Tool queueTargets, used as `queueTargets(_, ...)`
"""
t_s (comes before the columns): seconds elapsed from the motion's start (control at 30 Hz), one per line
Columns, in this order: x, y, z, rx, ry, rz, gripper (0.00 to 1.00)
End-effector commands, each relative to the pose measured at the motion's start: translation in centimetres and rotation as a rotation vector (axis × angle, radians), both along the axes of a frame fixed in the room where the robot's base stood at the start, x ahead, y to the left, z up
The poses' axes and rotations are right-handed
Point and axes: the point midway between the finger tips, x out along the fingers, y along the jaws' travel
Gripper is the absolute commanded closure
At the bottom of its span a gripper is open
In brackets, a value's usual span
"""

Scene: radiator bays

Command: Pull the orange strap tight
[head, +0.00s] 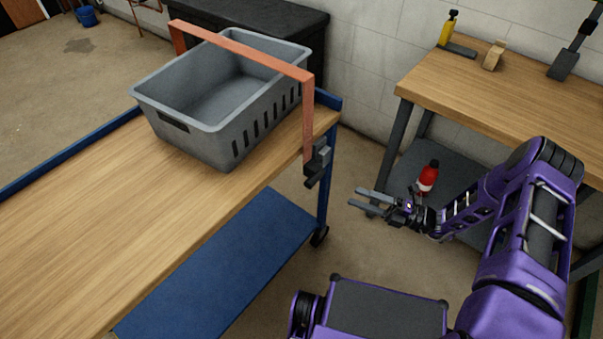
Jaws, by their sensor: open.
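The orange strap (245,52) runs over the top of a grey plastic basket (188,135) and down past its right corner. Its near end hangs down to a dark buckle or ratchet (318,162) at the edge of the cart's wooden top. The strap stands off the basket in a raised, boxy line. The far end goes down behind the basket, where its fixing is hidden. My gripper (362,199) is open and empty. It is to the right of the buckle and a little lower in the picture, apart from the strap, with its fingers pointing left.
The blue cart with a wooden top (90,215) has a lower blue shelf (225,262). Floor shows between cart and bench.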

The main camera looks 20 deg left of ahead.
Motion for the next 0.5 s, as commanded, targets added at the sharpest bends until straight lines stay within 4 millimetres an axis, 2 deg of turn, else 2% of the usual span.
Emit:
queueTargets(0.17, -0.1, 2.7, 0.6, 0.001, 0.001, 0.005, 0.38)
queueTargets(0.5, -0.2, 10.1, 1.9, -0.002, -0.002, 0.006, 0.38)
